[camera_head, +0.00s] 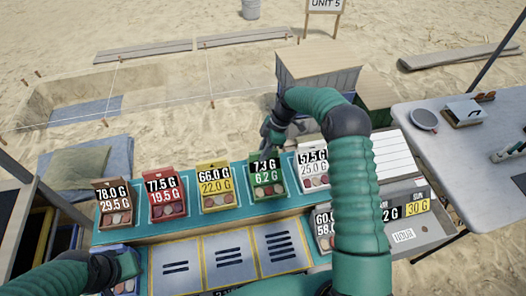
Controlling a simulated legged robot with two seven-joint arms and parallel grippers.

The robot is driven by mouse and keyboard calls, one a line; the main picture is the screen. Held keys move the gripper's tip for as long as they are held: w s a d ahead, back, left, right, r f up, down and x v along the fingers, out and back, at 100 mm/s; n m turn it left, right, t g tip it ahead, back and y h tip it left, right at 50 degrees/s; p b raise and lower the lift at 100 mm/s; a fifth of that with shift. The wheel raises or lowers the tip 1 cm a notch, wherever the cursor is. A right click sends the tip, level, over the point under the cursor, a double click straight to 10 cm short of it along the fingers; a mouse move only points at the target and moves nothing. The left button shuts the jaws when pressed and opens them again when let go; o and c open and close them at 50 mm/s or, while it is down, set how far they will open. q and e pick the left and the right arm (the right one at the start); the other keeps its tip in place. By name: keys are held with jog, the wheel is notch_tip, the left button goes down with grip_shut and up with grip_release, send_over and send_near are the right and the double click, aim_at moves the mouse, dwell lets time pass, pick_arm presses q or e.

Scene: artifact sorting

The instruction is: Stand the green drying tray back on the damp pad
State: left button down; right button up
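The green drying tray (268,189) stands upright on the teal bench shelf, in a row between the yellow tray (216,200) and the white tray (314,183). Its label reads 7.3 G and 6.2 G, and round pieces show in its lower part. I cannot tell which surface is the damp pad.
Red (166,206) and brown (114,216) trays stand further left. Grey striped panels (229,258) lie in front. My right arm partly covers the trays at right. A grey table (465,150) with a round pan (424,120) is at the right. A wooden-topped crate (320,62) stands behind.

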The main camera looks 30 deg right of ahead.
jog(key=o, duration=0.4)
jog(key=b+v, duration=0.2)
jog(key=v, duration=1)
jog(key=s+a+m+h, duration=0.3)
jog(key=s+a+m, duration=0.35)
jog(key=a, duration=0.35)
jog(key=s+a+f+m+t, duration=0.1)
jog(key=s+m, duration=0.3)
jog(key=s, duration=0.4)
jog(key=s+a+f+m+t+h, duration=0.1)
jog(key=s+m, duration=0.3)
jog(key=s, duration=0.5)
jog(key=shift+s+a+f+h, duration=0.2)
jog(key=shift+a+f+h, duration=0.1)
jog(key=shift+a+f, duration=0.45)
